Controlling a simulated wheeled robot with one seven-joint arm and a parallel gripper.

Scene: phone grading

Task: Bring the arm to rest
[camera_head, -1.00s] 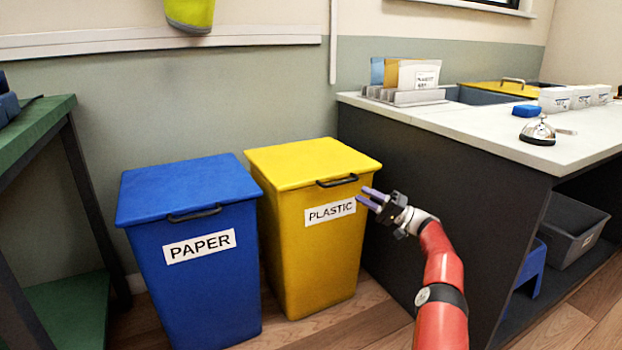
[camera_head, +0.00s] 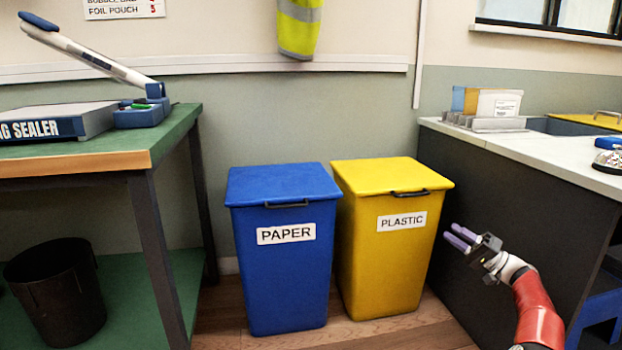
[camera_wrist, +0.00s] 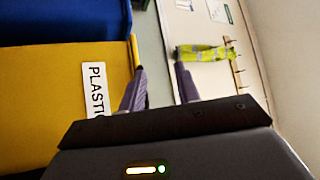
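My gripper (camera_head: 461,238) is at the right in the head view, in front of the dark side of the counter and to the right of the yellow plastic bin (camera_head: 385,270). Its two purple fingers point left and look apart. In the wrist view the fingers (camera_wrist: 160,88) are spread with nothing between them. The wrist view is turned sideways and shows the yellow bin with its PLASTIC label at left. My red arm (camera_head: 537,308) reaches up from the lower right.
A blue paper bin (camera_head: 283,285) stands left of the yellow one, both with lids down. A green bench (camera_head: 100,150) at left bears a sealer (camera_head: 55,122); a black bucket (camera_head: 57,295) is on its lower shelf. A white-topped counter (camera_head: 570,158) is at right. Floor shows in front of the bins.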

